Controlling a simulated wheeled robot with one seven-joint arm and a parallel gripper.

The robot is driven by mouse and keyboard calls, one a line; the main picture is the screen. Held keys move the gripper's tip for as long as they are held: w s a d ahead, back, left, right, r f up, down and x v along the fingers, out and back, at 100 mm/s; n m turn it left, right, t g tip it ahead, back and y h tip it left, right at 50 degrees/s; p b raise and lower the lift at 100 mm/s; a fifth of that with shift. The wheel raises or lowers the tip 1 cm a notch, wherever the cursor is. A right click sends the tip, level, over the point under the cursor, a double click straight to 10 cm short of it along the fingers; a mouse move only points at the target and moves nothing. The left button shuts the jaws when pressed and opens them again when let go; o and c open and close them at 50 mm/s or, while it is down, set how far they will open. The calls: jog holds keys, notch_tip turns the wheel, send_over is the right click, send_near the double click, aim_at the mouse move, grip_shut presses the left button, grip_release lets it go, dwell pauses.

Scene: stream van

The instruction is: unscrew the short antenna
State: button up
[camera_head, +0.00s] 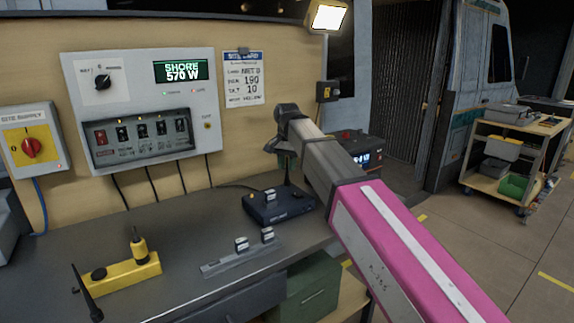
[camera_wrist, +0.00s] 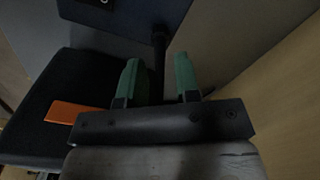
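The dark blue box (camera_head: 278,207) stands on the bench in the head view. A thin dark antenna (camera_head: 287,178) rises from its back part, and its upper end is hidden by my gripper (camera_head: 287,155). In the wrist view the black antenna (camera_wrist: 159,48) stands between the two green fingers of my gripper (camera_wrist: 158,72). The fingers are apart, with a gap visible on each side of the antenna. Part of the blue box (camera_wrist: 125,12) shows at the top of the wrist view.
A yellow block (camera_head: 120,275) holds a short upright yellow and black piece. A long black antenna (camera_head: 87,295) leans at its left. A grey strip (camera_head: 240,258) with small connectors lies near the bench front. A black device (camera_head: 362,150) with a lit display stands behind my arm.

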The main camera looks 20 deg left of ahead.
jog(key=shift+m, duration=0.4)
jog(key=m, duration=0.3)
jog(key=shift+m, duration=0.3)
jog(key=shift+m, duration=0.3)
jog(key=m, duration=0.3)
jog(key=shift+m, duration=0.4)
grip_shut()
jog(key=shift+n, duration=2)
